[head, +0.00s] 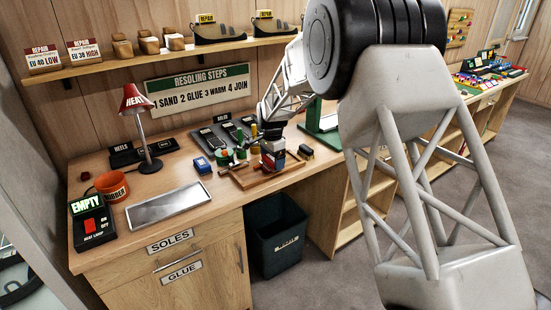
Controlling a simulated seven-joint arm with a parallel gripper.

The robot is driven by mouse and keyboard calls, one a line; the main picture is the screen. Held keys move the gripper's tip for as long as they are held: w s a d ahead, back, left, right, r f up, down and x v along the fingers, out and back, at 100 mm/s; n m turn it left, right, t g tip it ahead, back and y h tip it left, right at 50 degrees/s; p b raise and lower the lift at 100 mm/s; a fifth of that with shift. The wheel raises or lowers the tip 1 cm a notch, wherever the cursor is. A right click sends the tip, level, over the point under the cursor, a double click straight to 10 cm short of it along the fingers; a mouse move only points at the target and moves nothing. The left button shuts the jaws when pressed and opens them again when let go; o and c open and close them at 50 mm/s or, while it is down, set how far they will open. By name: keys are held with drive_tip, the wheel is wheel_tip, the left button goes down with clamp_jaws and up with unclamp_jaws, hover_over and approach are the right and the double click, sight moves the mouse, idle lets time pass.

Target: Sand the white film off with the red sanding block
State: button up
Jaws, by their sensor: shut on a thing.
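My gripper (272,154) is at the right part of the workbench, pointing down over a wooden board (248,182). It is shut on a small red block (268,159), which looks like the sanding block. Whether the block touches what lies below is too small to tell. My gripper and the block hide much of the board's middle. I cannot make out the white film in this view.
A metal tray (168,207), an orange tub (112,186) and a red lamp (136,100) are further left. A dark bin (276,240) stands below.

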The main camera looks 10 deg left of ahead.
sight(264, 169)
drive_tip(key=s+a, duration=0.2)
drive_tip(key=s, duration=0.1)
drive_tip(key=shift+a+f, duration=0.1)
drive_tip(key=shift+a, duration=0.3)
wheel_tip(264, 169, up, 8)
drive_tip(key=shift+w, duration=0.2)
drive_tip(key=shift+s, duration=0.1)
idle(0.5)
drive_tip(key=s+a+f, duration=0.1)
drive_tip(key=s+f, duration=0.1)
drive_tip(key=s, duration=0.9)
drive_tip(key=s+a+f, duration=0.2)
drive_tip(key=s+f, duration=0.1)
drive_tip(key=s, duration=0.9)
drive_tip(key=shift+s+a+f, duration=0.2)
drive_tip(key=shift+s+f, duration=0.05)
drive_tip(key=shift+f, duration=0.05)
drive_tip(key=shift+w, duration=0.1)
drive_tip(key=w+a, duration=0.3)
drive_tip(key=w, duration=0.1)
drive_tip(key=w+a+f, duration=0.1)
drive_tip(key=w+a, duration=0.2)
drive_tip(key=w, duration=0.1)
drive_tip(key=w+a, duration=0.3)
drive_tip(key=w, duration=0.1)
drive_tip(key=shift+w+a+f, duration=0.25)
drive_tip(key=shift+w, duration=0.15)
drive_tip(key=shift+f, duration=0.1)
